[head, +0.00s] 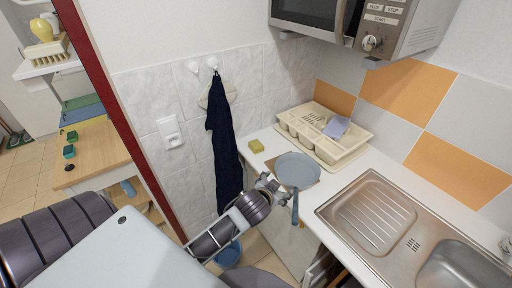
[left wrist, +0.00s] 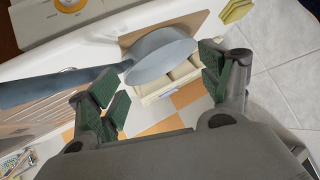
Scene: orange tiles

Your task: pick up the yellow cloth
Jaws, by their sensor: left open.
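The yellow cloth (head: 256,146) is a small, flat, folded-looking square on the white counter, left of the grey pan. It also shows at the top right edge of the left wrist view (left wrist: 236,11), partly cut off. My left gripper (head: 268,186) is at the counter's left front edge, nearer to me than the cloth and apart from it. In the left wrist view its green-padded fingers (left wrist: 160,88) are spread wide with nothing held between them, and the cloth lies beyond the right finger. My right gripper is not in view.
The grey pan (head: 297,170) lies on a brown board beside the cloth, its handle pointing toward me. A cream dish rack (head: 324,134) stands behind, and a metal sink (head: 372,215) is at the right. A dark towel (head: 222,140) hangs on the tiled wall at the left.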

